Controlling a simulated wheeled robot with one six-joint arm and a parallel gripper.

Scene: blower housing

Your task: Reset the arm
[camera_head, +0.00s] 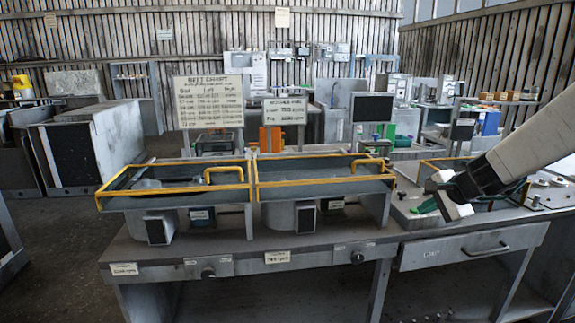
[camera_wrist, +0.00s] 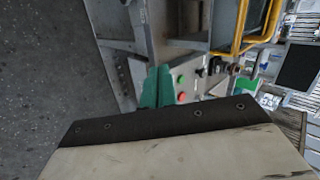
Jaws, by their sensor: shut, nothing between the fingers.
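My arm comes in from the right edge in the camera_head view, a pale link ending in a dark wrist. My gripper (camera_head: 450,198) hangs at its end, over the right part of the workbench (camera_head: 330,250). It is shut, with nothing held. A small green item (camera_head: 426,206) lies just left of it; I cannot tell whether they touch.
Two yellow-railed trays (camera_head: 175,188) (camera_head: 325,182) stand raised on the bench, with grey housings below. A panel with knobs (camera_head: 537,195) lies right of my gripper. A drawer (camera_head: 470,248) is under the bench's right part. Sign boards (camera_head: 208,102) stand behind. Floor is open at left.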

